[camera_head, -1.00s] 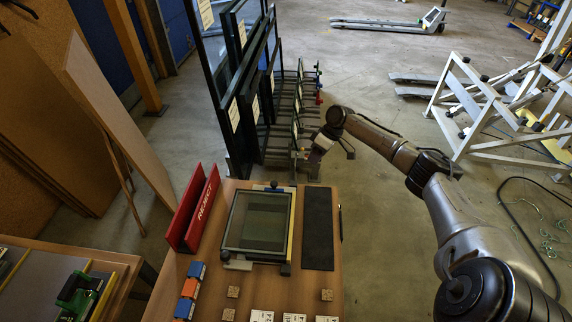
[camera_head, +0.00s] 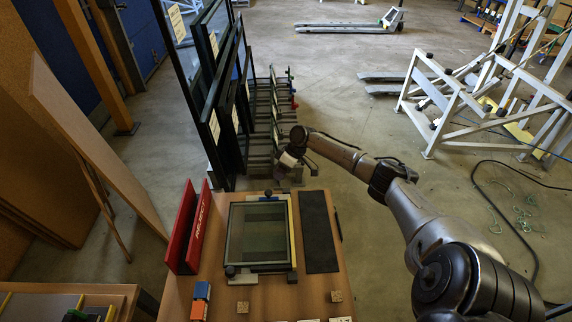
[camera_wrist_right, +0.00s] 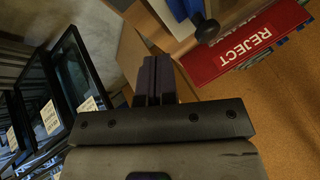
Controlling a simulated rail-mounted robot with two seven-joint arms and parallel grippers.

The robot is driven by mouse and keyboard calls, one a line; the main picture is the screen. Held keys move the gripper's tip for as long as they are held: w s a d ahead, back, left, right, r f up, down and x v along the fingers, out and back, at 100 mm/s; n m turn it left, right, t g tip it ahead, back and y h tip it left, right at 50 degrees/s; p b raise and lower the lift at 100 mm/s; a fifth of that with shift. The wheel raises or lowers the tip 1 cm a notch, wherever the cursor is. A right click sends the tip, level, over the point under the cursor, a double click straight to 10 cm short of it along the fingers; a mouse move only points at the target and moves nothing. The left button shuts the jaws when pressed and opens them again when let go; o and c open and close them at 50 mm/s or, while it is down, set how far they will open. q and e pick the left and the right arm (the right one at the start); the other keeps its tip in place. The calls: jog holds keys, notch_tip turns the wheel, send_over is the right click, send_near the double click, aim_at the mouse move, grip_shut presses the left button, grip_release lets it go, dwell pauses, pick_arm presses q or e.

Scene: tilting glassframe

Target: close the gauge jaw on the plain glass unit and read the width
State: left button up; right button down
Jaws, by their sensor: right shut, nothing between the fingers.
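The plain glass unit (camera_head: 258,236), a dark-edged pane, lies flat in the gauge on the wooden table. The gauge has a yellow strip (camera_head: 292,232) along its right side and a dark round knob (camera_head: 268,193) at its far edge. In the right wrist view a dark knob (camera_wrist_right: 206,28) shows near the top. My right gripper (camera_head: 281,178) is just beyond the table's far edge, close to the far knob but apart from it. Its fingers (camera_wrist_right: 154,72) are together and empty. No width reading is legible. My left gripper is out of view.
A red REJECT rack (camera_head: 190,228) stands left of the gauge and a dark mat (camera_head: 318,232) lies right. Blue and orange blocks (camera_head: 200,295) and small cork-coloured blocks (camera_head: 243,307) sit in front. Tall framed panes (camera_head: 225,110) stand behind the table.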

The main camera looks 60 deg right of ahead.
aim_at(269, 196)
jog(key=shift+a+f+p, duration=0.2)
jog(key=shift+a+f, duration=0.05)
jog(key=shift+a, duration=0.8)
jog(key=shift+a+f+p, duration=0.2)
jog(key=shift+a+f, duration=0.05)
jog(key=shift+a, duration=0.75)
jog(key=shift+s+a+r+p, duration=0.15)
jog(key=shift+a+p, duration=0.25)
jog(key=shift+p, duration=0.55)
jog(key=shift+a, duration=0.1)
